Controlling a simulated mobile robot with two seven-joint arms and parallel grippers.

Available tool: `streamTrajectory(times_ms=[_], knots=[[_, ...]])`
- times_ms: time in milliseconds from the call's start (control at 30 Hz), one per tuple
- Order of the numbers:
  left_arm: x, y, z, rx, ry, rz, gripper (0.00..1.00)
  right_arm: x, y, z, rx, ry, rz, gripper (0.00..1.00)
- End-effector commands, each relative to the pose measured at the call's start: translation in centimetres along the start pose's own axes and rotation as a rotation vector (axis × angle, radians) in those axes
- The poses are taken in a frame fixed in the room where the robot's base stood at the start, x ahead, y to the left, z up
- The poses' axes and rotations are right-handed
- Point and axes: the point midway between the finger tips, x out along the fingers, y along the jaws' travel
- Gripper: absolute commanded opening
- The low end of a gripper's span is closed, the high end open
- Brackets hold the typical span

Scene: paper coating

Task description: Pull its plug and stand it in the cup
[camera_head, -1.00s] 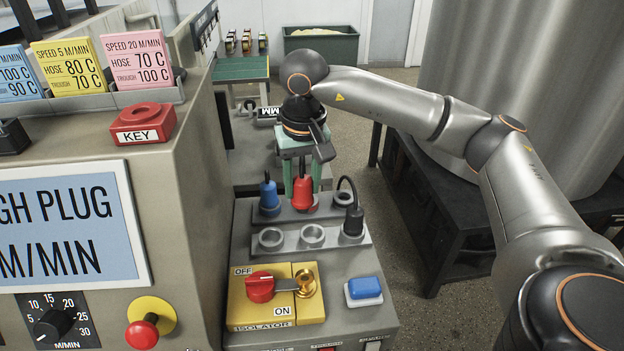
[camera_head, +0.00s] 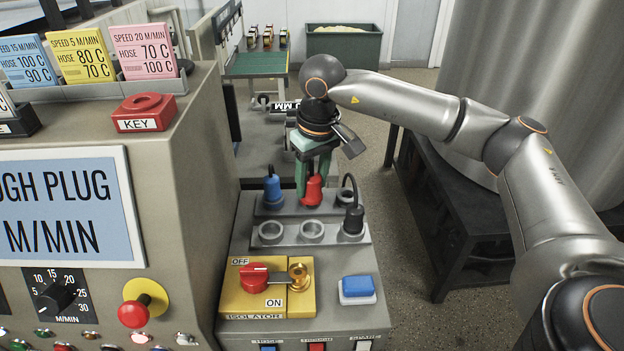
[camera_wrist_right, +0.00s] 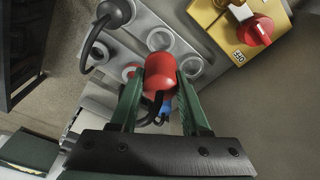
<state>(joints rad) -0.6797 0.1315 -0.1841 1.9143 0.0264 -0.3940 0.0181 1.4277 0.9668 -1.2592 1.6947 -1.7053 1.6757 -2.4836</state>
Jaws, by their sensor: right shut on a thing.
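My right gripper (camera_head: 314,180) points down and is shut on the red plug (camera_head: 313,191) over the back row of sockets. In the right wrist view the red plug (camera_wrist_right: 160,75) sits between the two green fingers. A red-marked socket (camera_wrist_right: 130,72) shows beside it there, so the plug looks out of that socket; its height is hard to judge. In the front row, the left cup (camera_head: 271,233) and middle cup (camera_head: 312,232) are empty. The black plug (camera_head: 353,219) stands in the right cup. My left gripper is not in view.
A blue plug (camera_head: 273,190) stands left of the red one. The yellow isolator (camera_head: 240,301) with its red knob and a blue button (camera_head: 358,287) lie in front of the cups. The tall machine cabinet (camera_head: 201,150) bounds the left side.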

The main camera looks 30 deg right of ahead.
Motion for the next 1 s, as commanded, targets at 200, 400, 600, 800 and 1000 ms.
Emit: streamTrajectory(times_ms=[200,400,600,800,1000], knots=[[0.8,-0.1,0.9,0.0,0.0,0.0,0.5,1.5,0.0,0.2,0.0,0.0,0.0,0.0],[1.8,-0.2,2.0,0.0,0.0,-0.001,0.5,3.5,0.0,0.5,0.0,0.0,0.0,0.0],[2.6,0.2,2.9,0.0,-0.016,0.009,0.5,5.2,0.0,0.6,0.001,0.0,0.001,0.0],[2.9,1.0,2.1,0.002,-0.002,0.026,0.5,5.8,0.0,0.7,0.001,0.001,0.001,0.0],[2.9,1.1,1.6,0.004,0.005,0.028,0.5,5.7,0.0,0.7,0.001,0.0,0.001,0.0]])
